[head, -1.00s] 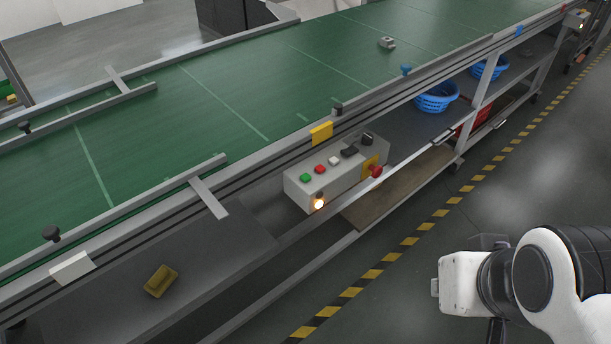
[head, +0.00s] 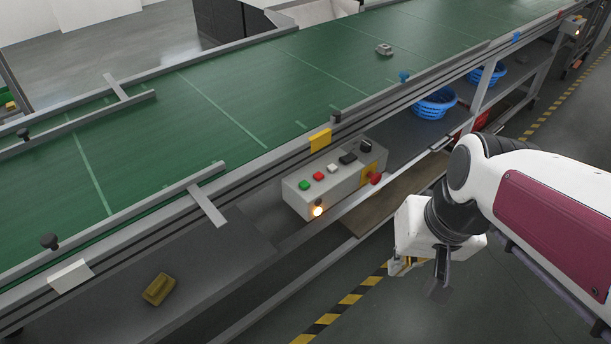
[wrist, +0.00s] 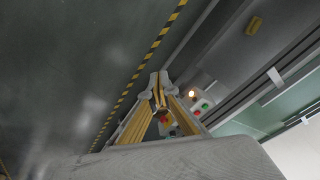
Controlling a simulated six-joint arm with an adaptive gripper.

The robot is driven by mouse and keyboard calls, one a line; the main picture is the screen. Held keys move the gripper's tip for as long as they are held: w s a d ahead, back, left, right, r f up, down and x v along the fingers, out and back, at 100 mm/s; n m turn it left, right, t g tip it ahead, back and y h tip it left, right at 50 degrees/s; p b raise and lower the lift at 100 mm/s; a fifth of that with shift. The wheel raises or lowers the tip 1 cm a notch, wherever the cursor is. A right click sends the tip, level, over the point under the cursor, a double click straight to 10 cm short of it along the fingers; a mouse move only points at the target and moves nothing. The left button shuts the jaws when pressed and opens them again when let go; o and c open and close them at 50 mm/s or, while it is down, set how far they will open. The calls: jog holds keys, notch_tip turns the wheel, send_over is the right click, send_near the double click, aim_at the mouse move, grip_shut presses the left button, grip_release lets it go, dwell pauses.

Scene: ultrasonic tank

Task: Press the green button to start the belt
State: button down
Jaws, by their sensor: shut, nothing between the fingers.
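The green button (head: 304,185) is at the left end of the top of a light grey control box (head: 300,205) under the conveyor's near edge. A red button (head: 318,176), a white one and black controls follow to its right. The green button also shows in the wrist view (wrist: 204,105), right of the fingers. The green belt (head: 230,100) runs above and behind the box. My gripper (head: 394,269) is to the right of the box and in front of it, apart from it. In the wrist view my gripper (wrist: 160,79) has its fingertips together, with nothing held.
A lit lamp (head: 317,211) is on the box's front, and a red knob (head: 375,179) is at its right end. Blue baskets (head: 435,104) and a yellow tray (head: 158,289) sit on the lower shelf. A small grey part (head: 384,49) lies on the belt. Open floor lies in front.

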jog(key=w+a+f+y, duration=0.2)
jog(key=w+a+f, duration=0.2)
jog(key=w+a, duration=0.6)
jog(key=w+a+f+y, duration=0.2)
jog(key=w+a+f, duration=0.25)
jog(key=w, duration=0.85)
notch_tip(320, 180, up, 4)
jog(key=n+t+y, duration=0.1)
jog(key=t+y, duration=0.1)
jog(key=t, duration=0.1)
send_over(307, 184)
jog(key=shift+f, duration=0.15)
jog(key=shift+s+f, duration=0.1)
jog(key=shift+f, duration=0.05)
jog(key=shift+f, duration=4.3)
